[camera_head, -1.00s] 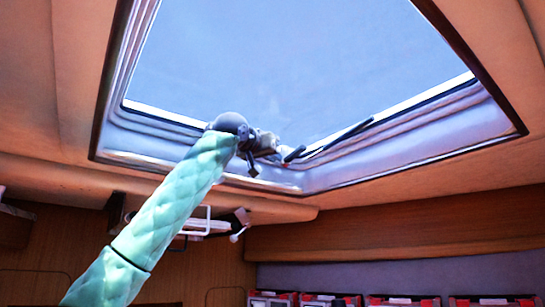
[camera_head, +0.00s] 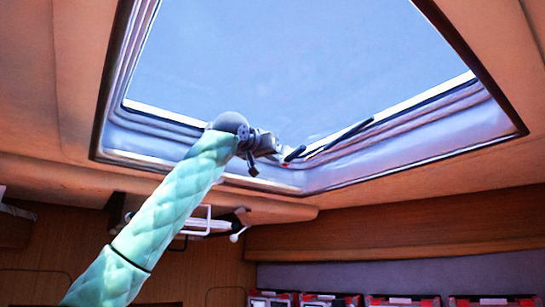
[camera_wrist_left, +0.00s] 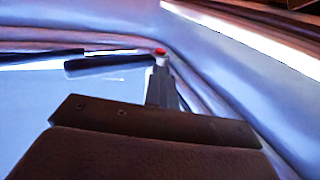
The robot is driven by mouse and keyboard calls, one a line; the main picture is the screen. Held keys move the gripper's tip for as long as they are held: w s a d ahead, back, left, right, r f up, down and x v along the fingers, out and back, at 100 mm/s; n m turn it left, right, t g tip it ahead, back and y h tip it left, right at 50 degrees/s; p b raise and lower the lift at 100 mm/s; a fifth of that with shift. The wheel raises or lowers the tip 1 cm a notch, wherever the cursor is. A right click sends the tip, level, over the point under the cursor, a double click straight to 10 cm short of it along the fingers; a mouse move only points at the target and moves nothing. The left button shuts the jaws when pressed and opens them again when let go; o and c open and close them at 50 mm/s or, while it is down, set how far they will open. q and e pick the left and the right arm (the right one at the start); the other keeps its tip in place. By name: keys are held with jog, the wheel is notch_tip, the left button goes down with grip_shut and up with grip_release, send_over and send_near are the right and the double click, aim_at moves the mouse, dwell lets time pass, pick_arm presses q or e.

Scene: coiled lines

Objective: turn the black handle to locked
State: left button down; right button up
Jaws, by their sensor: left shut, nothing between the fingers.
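The black handle (camera_head: 295,153) is a short dark bar at the lower frame of the roof hatch. It shows larger in the left wrist view (camera_wrist_left: 108,63), pointing left from a red button (camera_wrist_left: 160,51) at its right end. My left gripper (camera_head: 280,155) is raised to the hatch frame, close beside the handle. In the left wrist view its fingers (camera_wrist_left: 160,77) are together and empty, with their tips just below the red button and the handle's right end. I cannot tell whether they touch it. My right gripper is not in view.
A second, thinner black bar (camera_head: 348,134) lies along the hatch frame to the right. The hatch pane (camera_head: 290,65) fills the opening. A white rail fitting (camera_head: 205,223) hangs below the ceiling at left. Several red-and-white boxes (camera_head: 402,300) stand along the bottom.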

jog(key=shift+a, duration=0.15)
pick_arm(q)
jog(key=c, duration=1.3)
grip_release()
jog(key=shift+b+v, duration=2.55)
jog(key=shift+v, duration=1.3)
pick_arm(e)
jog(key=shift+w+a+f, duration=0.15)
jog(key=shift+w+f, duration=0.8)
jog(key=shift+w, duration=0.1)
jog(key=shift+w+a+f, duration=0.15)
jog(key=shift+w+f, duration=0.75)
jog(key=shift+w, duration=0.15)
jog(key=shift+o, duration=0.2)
